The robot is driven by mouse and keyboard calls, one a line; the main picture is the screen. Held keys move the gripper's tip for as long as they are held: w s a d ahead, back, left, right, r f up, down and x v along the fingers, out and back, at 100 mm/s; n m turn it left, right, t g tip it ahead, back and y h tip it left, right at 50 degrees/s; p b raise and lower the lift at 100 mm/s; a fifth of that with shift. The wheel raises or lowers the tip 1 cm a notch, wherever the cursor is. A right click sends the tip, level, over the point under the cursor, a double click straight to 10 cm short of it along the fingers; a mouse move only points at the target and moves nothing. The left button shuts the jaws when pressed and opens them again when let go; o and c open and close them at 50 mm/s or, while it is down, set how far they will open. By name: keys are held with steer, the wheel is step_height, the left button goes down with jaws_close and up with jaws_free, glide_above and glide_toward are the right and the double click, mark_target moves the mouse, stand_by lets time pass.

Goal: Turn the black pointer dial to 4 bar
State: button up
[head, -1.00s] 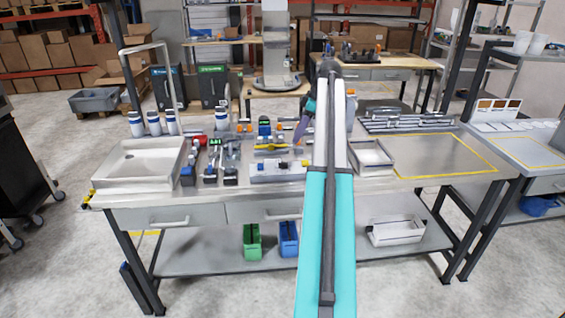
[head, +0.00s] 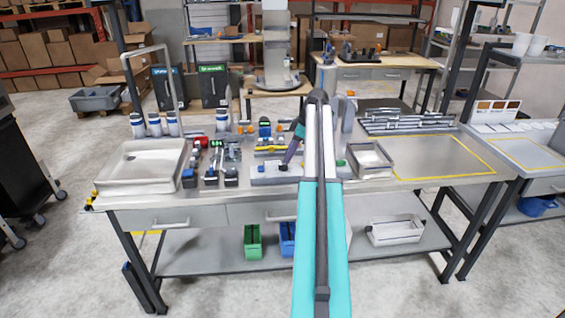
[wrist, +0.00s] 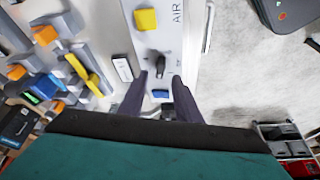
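The black pointer dial (wrist: 161,64) sits on a pale panel (wrist: 178,45) marked "AIR" in the wrist view. It lies between a yellow square part (wrist: 146,19) and a blue part (wrist: 160,93). My gripper (wrist: 160,78) is open, with its two dark fingers either side of the panel's middle and their tips just short of the dial. No contact with the dial shows. In the head view my gripper (head: 289,157) is low over the pale panel (head: 262,175) on the bench. The dial's scale and setting are too small to read.
Beside the panel are a white label plate (wrist: 122,68) and a yellow-handled device (wrist: 86,71). In the head view a white tray (head: 140,165) stands at the bench's left and a grey bin (head: 371,160) to the right. The yellow-outlined area (head: 435,157) is clear.

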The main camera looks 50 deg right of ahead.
mark_target(283, 165)
steer(key=shift+p+x, duration=0.6)
steer(key=shift+x, duration=1.85)
jaws_close()
steer(key=shift+a, duration=0.4)
steer(key=shift+d, duration=0.25)
